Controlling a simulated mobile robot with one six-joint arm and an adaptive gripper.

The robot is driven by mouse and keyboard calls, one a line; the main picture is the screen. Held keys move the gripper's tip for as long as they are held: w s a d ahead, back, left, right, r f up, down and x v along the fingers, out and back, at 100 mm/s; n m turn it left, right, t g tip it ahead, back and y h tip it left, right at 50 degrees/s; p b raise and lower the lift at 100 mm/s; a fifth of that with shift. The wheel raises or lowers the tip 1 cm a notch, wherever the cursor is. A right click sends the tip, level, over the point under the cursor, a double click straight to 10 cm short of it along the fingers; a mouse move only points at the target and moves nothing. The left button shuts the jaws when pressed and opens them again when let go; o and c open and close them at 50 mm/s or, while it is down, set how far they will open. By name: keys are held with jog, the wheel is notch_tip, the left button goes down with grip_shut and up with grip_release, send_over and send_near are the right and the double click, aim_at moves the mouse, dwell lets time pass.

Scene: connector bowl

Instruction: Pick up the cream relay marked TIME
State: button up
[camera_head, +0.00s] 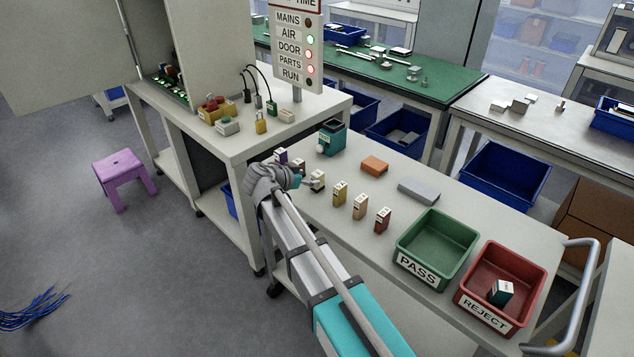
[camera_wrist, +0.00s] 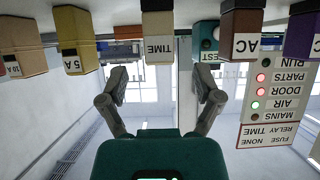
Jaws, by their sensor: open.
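The cream relay marked TIME (camera_head: 317,181) stands upright on the white bench in a row of small blocks. The wrist view is upside down and shows the relay (camera_wrist: 158,38) ahead of my fingers, its TIME label facing me. My gripper (camera_head: 301,182) is at the near side of the row, close to the relay. In the wrist view my gripper (camera_wrist: 161,85) is open, with its two fingers spread left and right of the relay's line and nothing between them. The relay looks apart from both fingers. In the head view my wrist partly covers the row's far end.
A brown AC block (camera_wrist: 242,30) and a yellow 5 A block (camera_wrist: 77,38) flank the relay with gaps. A teal tester (camera_head: 332,140) stands behind. The green PASS bin (camera_head: 436,232) and red REJECT bin (camera_head: 525,271), holding a dark teal block (camera_head: 501,292), are at right.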

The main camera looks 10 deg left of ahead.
aim_at(313, 177)
jog(key=shift+b+x, duration=1.2)
jog(key=shift+x, duration=1.35)
grip_shut()
